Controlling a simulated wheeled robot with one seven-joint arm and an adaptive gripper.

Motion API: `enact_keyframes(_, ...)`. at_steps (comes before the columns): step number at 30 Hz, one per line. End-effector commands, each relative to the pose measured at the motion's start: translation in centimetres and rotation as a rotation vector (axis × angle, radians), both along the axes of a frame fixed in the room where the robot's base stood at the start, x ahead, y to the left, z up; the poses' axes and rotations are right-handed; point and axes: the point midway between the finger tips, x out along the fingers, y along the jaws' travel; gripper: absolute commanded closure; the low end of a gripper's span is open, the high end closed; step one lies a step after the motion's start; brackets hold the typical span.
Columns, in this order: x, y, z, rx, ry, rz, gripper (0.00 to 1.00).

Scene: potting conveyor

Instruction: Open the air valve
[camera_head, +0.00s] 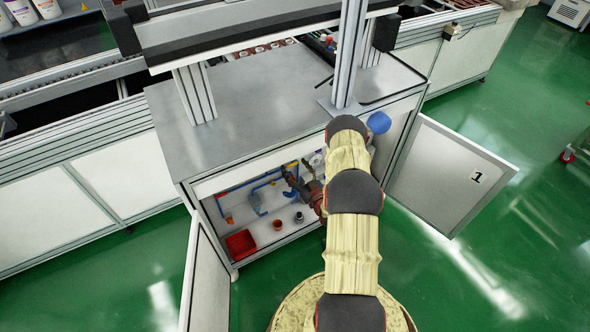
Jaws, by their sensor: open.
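The open cabinet (197,188) under the grey bench top holds blue pipework (262,181) along its back wall. A grey-blue fitting (256,203) hangs from the pipes on the left. My gripper (287,180) is at the cabinet opening, in front of the right part of the pipes, with its fingers toward the upper left. It is open, and I see nothing between its fingers. I cannot make out the air valve's handle for certain. My arm hides the right part of the cabinet inside.
Both cabinet doors stand open: the left door (204,283) and the right door (444,178) marked 1. A red tray (240,244), a small reddish pot (277,224) and a dark-topped pot (299,218) stand on the cabinet floor. Green floor (480,265) is clear at right.

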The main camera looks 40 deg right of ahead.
Motion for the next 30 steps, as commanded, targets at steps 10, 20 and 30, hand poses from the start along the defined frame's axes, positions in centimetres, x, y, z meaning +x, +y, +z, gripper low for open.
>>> enact_keyframes(10, 0.14, -0.04, 0.05, 0.000, 0.000, 0.000, 0.39)
enact_keyframes(20, 0.13, -0.03, 0.04, 0.000, 0.000, 0.000, 0.58)
enact_keyframes(30, 0.13, -0.03, 0.03, 0.000, 0.001, 0.000, 0.77)
